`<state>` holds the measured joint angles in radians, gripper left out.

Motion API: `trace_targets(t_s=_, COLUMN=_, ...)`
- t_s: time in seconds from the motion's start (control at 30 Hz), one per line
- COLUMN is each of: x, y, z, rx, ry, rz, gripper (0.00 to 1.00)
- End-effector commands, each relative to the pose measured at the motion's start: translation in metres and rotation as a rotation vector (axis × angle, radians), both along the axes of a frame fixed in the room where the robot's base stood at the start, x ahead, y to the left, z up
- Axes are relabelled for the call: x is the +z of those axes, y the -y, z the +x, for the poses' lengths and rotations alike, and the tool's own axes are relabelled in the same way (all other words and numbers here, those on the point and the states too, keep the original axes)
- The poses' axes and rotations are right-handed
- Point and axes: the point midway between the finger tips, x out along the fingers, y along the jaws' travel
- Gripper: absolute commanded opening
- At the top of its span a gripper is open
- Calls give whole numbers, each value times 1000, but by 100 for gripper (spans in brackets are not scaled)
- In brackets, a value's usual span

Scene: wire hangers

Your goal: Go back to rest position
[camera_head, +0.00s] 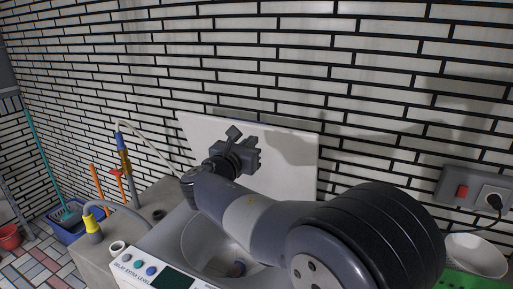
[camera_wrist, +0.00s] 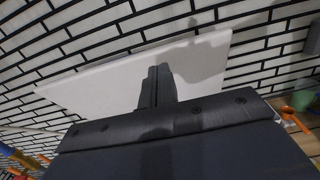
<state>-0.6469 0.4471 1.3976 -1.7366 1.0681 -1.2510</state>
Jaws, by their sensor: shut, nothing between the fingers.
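My gripper (camera_head: 235,132) is in front of a white board that leans against the brick wall. My arm reaches from the lower right across the sink area to it. In the wrist view my gripper's fingers (camera_wrist: 157,86) are together with nothing between them, and the white board (camera_wrist: 110,92) is behind them. In the head view the board (camera_head: 292,160) is partly hidden by my gripper and arm. No wire hanger can be made out in either view.
A grey basin (camera_head: 205,243) lies under my arm. A control panel (camera_head: 155,272) with buttons is at the front. Hoses and a yellow-collared tap (camera_head: 93,228) stand left. A blue bin (camera_head: 72,226) is at far left. A white bowl (camera_head: 474,255) and wall socket (camera_head: 490,197) are at right.

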Motion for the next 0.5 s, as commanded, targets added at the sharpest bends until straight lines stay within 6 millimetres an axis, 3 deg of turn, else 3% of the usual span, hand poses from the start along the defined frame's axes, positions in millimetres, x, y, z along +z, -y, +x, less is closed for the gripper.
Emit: trace_targets(t_s=0.5, x=3, y=-2, z=-6, rx=-2, ry=-1, rz=-2, gripper=0)
